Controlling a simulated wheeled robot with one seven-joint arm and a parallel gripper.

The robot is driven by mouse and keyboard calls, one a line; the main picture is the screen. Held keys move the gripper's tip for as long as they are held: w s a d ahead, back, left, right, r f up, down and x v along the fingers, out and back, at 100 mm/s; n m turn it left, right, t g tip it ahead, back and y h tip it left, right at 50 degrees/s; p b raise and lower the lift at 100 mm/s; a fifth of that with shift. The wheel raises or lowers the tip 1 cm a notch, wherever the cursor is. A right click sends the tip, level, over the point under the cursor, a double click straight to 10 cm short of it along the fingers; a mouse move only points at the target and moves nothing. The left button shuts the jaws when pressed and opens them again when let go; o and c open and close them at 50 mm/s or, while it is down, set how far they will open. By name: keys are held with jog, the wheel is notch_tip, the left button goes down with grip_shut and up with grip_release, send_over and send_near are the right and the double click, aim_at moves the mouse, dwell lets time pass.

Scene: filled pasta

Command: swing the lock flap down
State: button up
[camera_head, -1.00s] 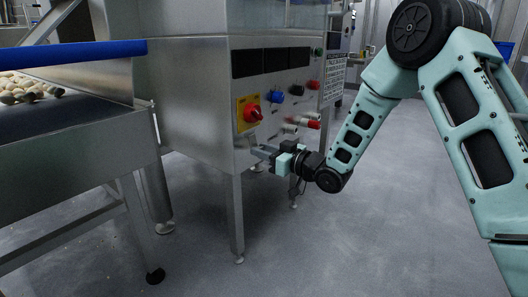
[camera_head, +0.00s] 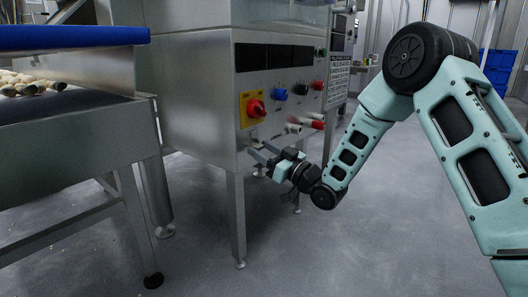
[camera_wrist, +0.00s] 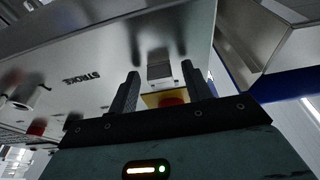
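The steel machine cabinet's control panel (camera_head: 277,97) carries a red rotary switch (camera_head: 255,108) on a yellow plate (camera_head: 244,118). In the wrist view the red switch (camera_wrist: 174,97) and yellow plate (camera_wrist: 150,99) show partly behind my gripper. A small grey metal plate, seemingly the lock flap (camera_wrist: 159,71), stands out beside the yellow plate and appears between my fingers. My gripper (camera_head: 259,151) is open below the red switch, fingers tilted up toward the panel. Its fingers (camera_wrist: 158,88) show gaps on both sides of the flap. I cannot tell whether they touch it.
Blue, black and red knobs (camera_head: 300,89) and white and red push-buttons (camera_head: 312,124) sit right of the switch. A conveyor with pasta (camera_head: 35,88) and a blue edge (camera_head: 75,38) stands at left. The floor (camera_head: 390,220) at right is clear.

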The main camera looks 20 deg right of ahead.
jog(key=shift+s+d+p, duration=0.4)
jog(key=shift+s, duration=0.05)
jog(key=p+v, duration=0.6)
jog(key=v, duration=1)
jog(key=shift+s+f, duration=0.15)
jog(key=shift+f, duration=0.05)
jog(key=a+r+n+g+h+p, duration=0.2)
jog(key=a+r+g+h+p, duration=0.5)
jog(key=a, duration=0.6)
jog(key=s+a+r+m+g+h+p, duration=0.1)
jog(key=s+r+g+h+p, duration=0.3)
jog(key=s, duration=0.6)
jog(key=s+a+r+g+y+p, duration=0.1)
jog(key=s+r+g+p, duration=0.3)
jog(key=s, duration=0.6)
jog(key=s+a+r+m+g+h, duration=0.1)
jog(key=s+r+g+h, duration=0.1)
jog(key=s+r, duration=0.6)
notch_tip(320, 180, up, 35)
jog(key=s+p, duration=0.1)
jog(key=p, duration=3.6)
jog(key=shift+s+f, duration=0.15)
jog(key=shift+s, duration=0.05)
